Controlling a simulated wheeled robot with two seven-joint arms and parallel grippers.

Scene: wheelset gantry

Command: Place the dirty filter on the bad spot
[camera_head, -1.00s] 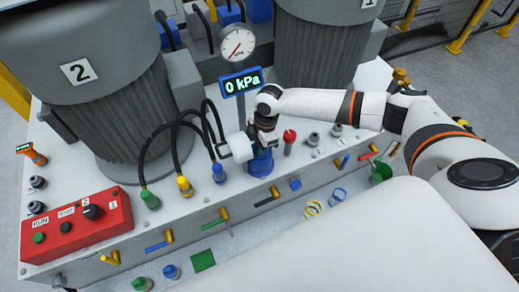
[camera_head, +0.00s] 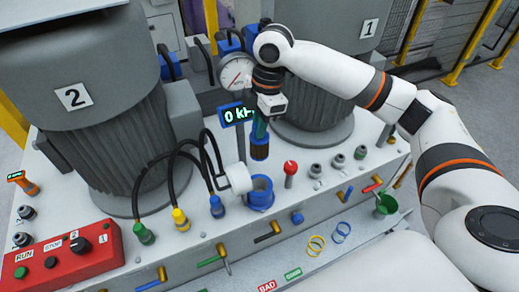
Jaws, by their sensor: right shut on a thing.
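My right gripper (camera_head: 264,114) is shut on the filter (camera_head: 259,149), a dark cylinder with some blue. It hangs roughly upright above the blue cup (camera_head: 261,194). The filter's top is partly hidden by the gripper, and I cannot make out its dirt. The bad spot (camera_head: 267,286) is a red label reading BAD at the bottom edge of the view. My left gripper is not in view.
A green label (camera_head: 293,274) lies beside the bad spot. Yellow rings (camera_head: 316,246) and blue rings (camera_head: 342,232) lie on the front ledge. A green funnel-like cup (camera_head: 386,206) stands at right. A gauge (camera_head: 236,72) and display stand close behind the gripper.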

